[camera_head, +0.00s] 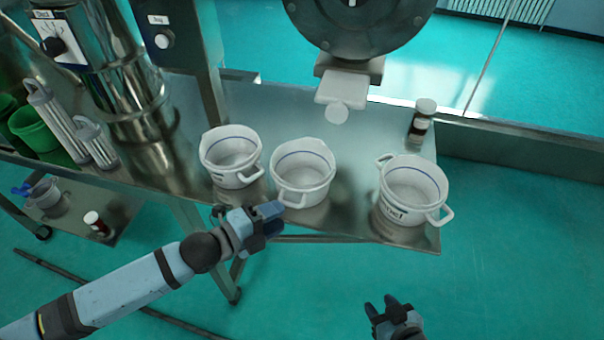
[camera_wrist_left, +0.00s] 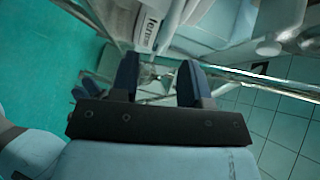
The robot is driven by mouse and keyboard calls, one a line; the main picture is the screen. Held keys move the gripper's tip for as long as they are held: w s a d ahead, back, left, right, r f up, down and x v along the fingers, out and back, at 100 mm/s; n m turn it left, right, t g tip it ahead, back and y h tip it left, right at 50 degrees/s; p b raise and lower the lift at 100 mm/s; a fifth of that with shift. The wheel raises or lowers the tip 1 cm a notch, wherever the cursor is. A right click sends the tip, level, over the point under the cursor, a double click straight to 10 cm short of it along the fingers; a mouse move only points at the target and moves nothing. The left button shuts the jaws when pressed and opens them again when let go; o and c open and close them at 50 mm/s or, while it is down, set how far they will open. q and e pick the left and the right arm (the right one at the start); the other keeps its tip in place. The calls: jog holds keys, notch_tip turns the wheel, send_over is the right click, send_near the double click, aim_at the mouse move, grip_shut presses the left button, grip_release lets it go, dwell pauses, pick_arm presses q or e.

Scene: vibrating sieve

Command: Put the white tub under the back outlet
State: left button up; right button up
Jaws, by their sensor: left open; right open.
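Three white tubs with handles stand upright on the metal table (camera_head: 262,108): a left tub (camera_head: 228,172), a middle tub (camera_head: 316,190) and a right tub (camera_head: 409,206). Above and behind the middle and right tubs, a pale outlet spout (camera_head: 343,90) hangs below the round sieve housing. My left gripper (camera_head: 273,218) is open at the table's front edge, close to the middle tub's front handle; contact cannot be told. Its open fingers (camera_wrist_left: 158,78) show in the left wrist view. My right gripper (camera_head: 381,304) is open and empty, in front of the table.
A dark bottle with a white cap (camera_head: 422,119) stands behind the right tub. A shiny steel cylinder (camera_head: 137,110), clear tubes (camera_head: 56,120) and a green container (camera_head: 34,130) are on the left. The tabletop below the spout looks clear.

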aim_at(298, 205)
pick_arm(q)
jog(key=x, duration=0.2)
jog(key=p+x, duration=0.1)
jog(key=x, duration=0.2)
jog(key=shift+w+d+r+p, duration=0.2)
jog(key=shift+d+p, duration=0.15)
jog(key=shift+p, duration=0.05)
jog(key=shift+w+d+f, duration=0.1)
jog(key=shift+d+f, duration=0.05)
jog(key=shift+d, duration=0.1)
jog(key=shift+a, duration=0.1)
jog(key=shift+c, duration=0.6)
grip_shut()
